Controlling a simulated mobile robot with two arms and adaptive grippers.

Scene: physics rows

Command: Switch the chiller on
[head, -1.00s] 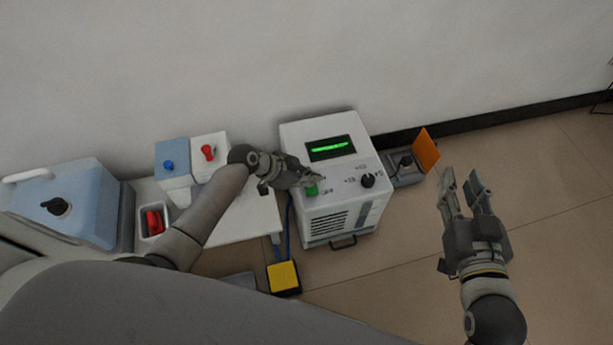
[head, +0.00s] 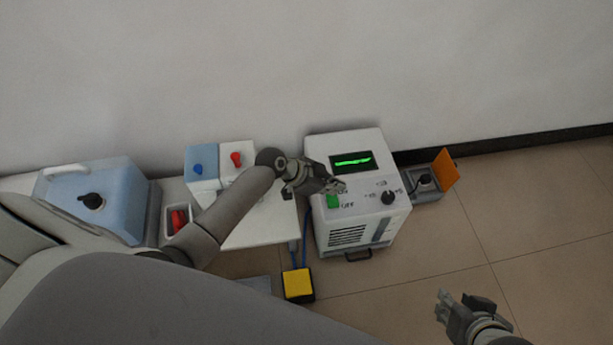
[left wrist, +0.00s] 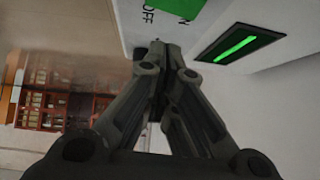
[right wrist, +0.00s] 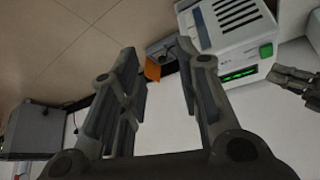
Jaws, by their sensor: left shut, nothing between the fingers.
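The chiller appears to be the white box (head: 345,147) with a lit green display (head: 352,162), a green switch (head: 333,201) beside ON and OFF lettering, and a black knob (head: 388,198). My left gripper (head: 338,187) is shut and empty, its tips just above the green switch; I cannot tell whether they touch the box. In the left wrist view the switch (left wrist: 178,8) is at the top edge, beyond the closed fingertips (left wrist: 156,50). My right gripper (head: 468,298) is open and empty, low at the right, away from the box.
A white table left of the box holds a blue-and-white unit with a blue knob (head: 198,169) and a red knob (head: 236,159), a tray with a red item (head: 179,221), and a blue machine (head: 110,200). A yellow pedal (head: 298,284) and orange flap (head: 446,168) flank the box.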

